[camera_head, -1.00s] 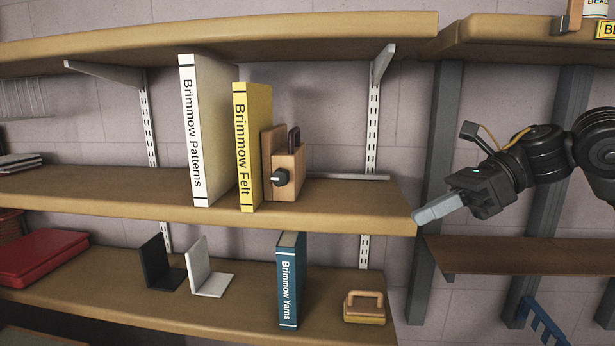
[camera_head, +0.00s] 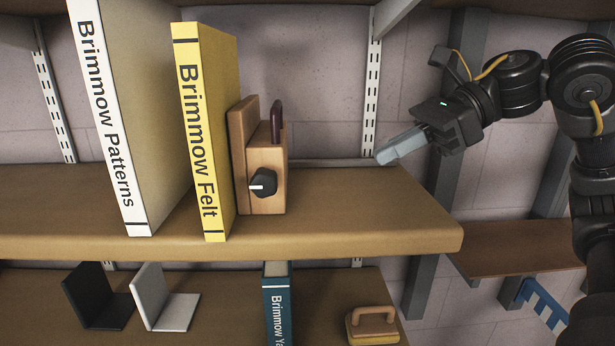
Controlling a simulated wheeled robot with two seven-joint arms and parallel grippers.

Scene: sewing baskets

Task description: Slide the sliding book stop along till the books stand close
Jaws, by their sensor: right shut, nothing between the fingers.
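The wooden sliding book stop (camera_head: 266,166) stands on the upper shelf, with a black knob bearing a white mark on its front and a dark handle on top. Its upright plate is right beside the yellow book "Brimmow Felt" (camera_head: 207,130); whether they touch I cannot tell. The white book "Brimmow Patterns" (camera_head: 110,120) stands to the left, with a gap between the two books at the front. My right gripper (camera_head: 384,158) is shut and empty, right of the stop, over the right end of the shelf. My left gripper is not in view.
A metal rail (camera_head: 335,162) runs along the back of the shelf (camera_head: 360,205). The shelf between the stop and its right end is clear. Below are black (camera_head: 95,297) and white bookends (camera_head: 160,300), a blue book (camera_head: 277,305) and a wooden handled block (camera_head: 373,325).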

